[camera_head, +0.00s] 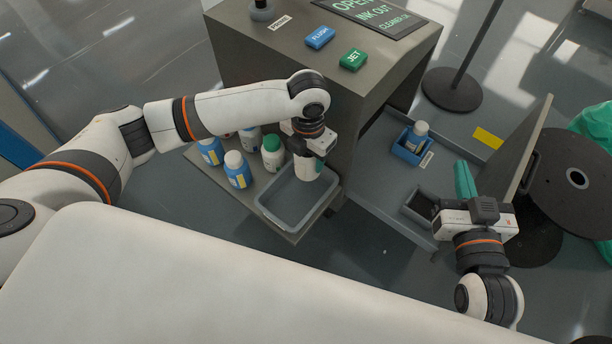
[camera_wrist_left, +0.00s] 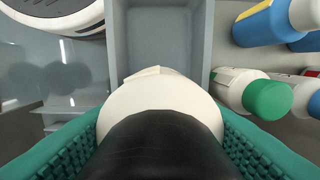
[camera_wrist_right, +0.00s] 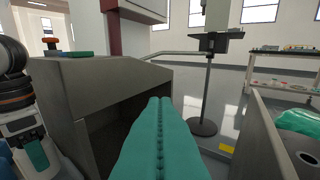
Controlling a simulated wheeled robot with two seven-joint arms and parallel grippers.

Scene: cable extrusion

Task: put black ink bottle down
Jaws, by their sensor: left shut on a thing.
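My left gripper (camera_head: 313,160) is shut on the black ink bottle. In the left wrist view this is a white bottle (camera_wrist_left: 150,95) with a black cap (camera_wrist_left: 160,150) between the green fingers. In the head view its white body (camera_head: 305,170) shows below the gripper, over the back part of a grey open bin (camera_head: 268,215). I cannot tell whether it touches the bin floor. The bin also shows in the left wrist view (camera_wrist_left: 202,60). My right gripper (camera_head: 464,180) is empty, its green fingers closed together, near the open cabinet door.
Several blue, white and green-capped bottles (camera_head: 237,170) stand on the shelf left of the bin. The grey cabinet (camera_head: 310,85) carries blue and green blocks (camera_head: 353,59). In the tray at right are a blue holder (camera_head: 408,152) with a white bottle and a dark box (camera_head: 421,204).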

